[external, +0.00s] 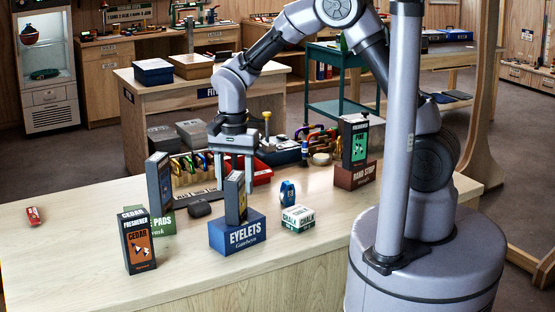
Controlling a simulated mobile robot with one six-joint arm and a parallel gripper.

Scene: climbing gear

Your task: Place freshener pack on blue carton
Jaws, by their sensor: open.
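The blue carton (238,236), lettered EYELETS, sits on the pale wooden counter. A dark freshener pack (236,200) with an orange-yellow side stands upright on top of it. My gripper (235,185) points straight down at the upper part of this pack, with its fingers apart. One finger shows on each side of the pack's top; I cannot tell whether they touch it. Other freshener packs are in view: a cedar one (139,241) upright on the counter at front left, one (160,185) on a green carton (161,222), and a green-faced pine one (355,139) on a dark red carton (355,175).
A small white-green chalk box (298,219) and a blue item (287,193) stand right of the blue carton. Carabiners and a red tray (262,173) are behind. The counter's left side is mostly clear, with a small red item (34,216).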

